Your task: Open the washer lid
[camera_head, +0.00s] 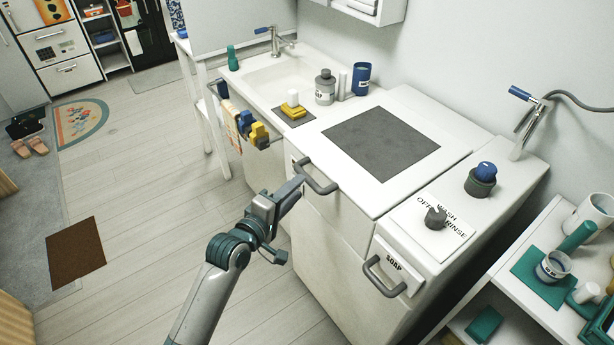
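The washer lid (345,193) is the white top panel with a dark grey square (381,143) in its middle. It lies flat and closed on the white washer (342,228). A grey bar handle (319,180) sticks out from the lid's front left edge. My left gripper (298,184) comes in from below and its tip is right beside the left end of this handle. I cannot tell if it touches the handle, or if its fingers are apart. My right gripper is not in view.
A dark jar with a blue cap (481,179) stands behind the dial. A sink (281,84) is at left. Shelves (520,305) stand at right. Floor at left is open.

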